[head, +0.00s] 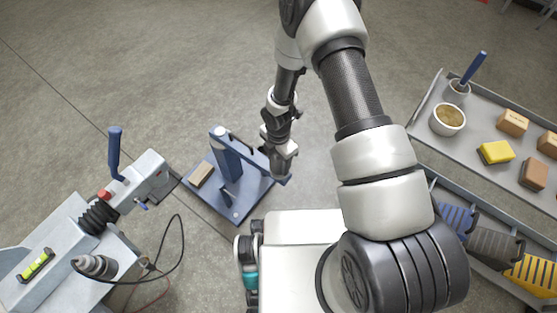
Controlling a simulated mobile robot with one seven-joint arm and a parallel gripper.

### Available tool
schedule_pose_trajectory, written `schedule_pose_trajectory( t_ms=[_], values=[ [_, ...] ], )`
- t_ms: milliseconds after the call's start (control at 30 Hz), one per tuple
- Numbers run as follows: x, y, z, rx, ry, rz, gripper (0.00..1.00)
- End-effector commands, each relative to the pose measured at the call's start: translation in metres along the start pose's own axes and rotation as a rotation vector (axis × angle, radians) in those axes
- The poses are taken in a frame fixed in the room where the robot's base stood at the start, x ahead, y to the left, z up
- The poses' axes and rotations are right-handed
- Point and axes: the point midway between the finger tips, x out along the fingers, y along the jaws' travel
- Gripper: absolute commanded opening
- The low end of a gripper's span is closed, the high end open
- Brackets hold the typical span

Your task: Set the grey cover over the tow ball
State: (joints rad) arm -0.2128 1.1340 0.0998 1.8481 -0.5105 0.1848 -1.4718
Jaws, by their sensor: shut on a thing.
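A blue stand (228,163) is on the floor left of centre, with an upright post and a blue bar slanting down to the right. A small pale round top (221,131) shows on the post; I cannot tell whether it is the tow ball. My gripper (279,166) points down at the right end of the bar and is shut. A small grey thing at its tips, which seems to be the grey cover (280,173), is mostly hidden by the gripper. Whether it touches the bar is unclear.
The grey trailer coupling (150,172) with a blue-handled lever (114,150) and cables is at the left. A wooden block (202,174) lies on the stand's base. A grey tray trolley (420,118) with a bowl, sponge and boxes is at the right. Open floor lies behind.

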Motion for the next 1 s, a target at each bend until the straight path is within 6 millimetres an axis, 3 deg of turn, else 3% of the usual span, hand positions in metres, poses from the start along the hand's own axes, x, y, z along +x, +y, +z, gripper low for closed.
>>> schedule_pose_trajectory(
  t_ms=[167,200,333,667,833,1000],
  values=[
    [0.000,0.000,0.000,0.000,0.000,0.000,0.29],
    [0.000,0.000,0.000,0.000,0.000,0.000,0.54],
    [0.000,0.000,0.000,0.000,0.000,0.000,0.72],
    [-0.004,0.000,0.000,0.000,0.000,0.001,0.72],
    [-0.030,0.001,0.000,0.000,0.000,0.002,0.72],
    [-0.072,0.001,0.001,0.000,-0.001,0.004,0.72]
  ],
)
